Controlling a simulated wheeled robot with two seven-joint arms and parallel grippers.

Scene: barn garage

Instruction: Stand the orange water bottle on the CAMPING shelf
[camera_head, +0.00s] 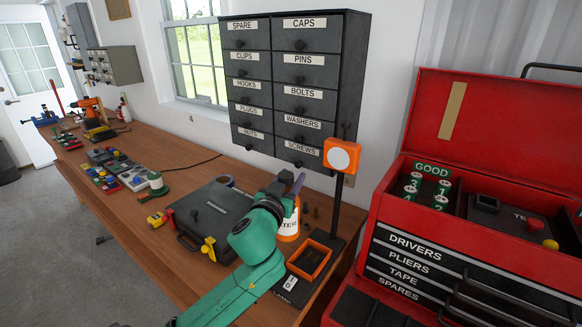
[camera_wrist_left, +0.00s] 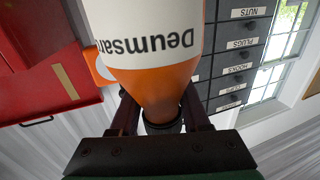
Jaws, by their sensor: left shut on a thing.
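The orange water bottle (camera_head: 288,232), with a white label, is upright at the bench's right part, partly hidden by my green left arm. My left gripper (camera_head: 286,186) is at its top. In the left wrist view, the bottle (camera_wrist_left: 150,85) fills the middle, upside down like the rest of that picture. The fingers of my left gripper (camera_wrist_left: 160,112) are shut on its narrow orange neck, just by the dark cap. I cannot tell whether its base touches the bench. No shelf marked CAMPING shows in either view. My right gripper is not in view.
A black case (camera_head: 212,215) lies left of the bottle. An orange-rimmed tray (camera_head: 309,262) and a dark post (camera_head: 338,205) stand close on the right. A drawer cabinet (camera_head: 290,85) hangs behind. A red tool chest (camera_head: 470,240) stands at the right. Several small items lie farther left.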

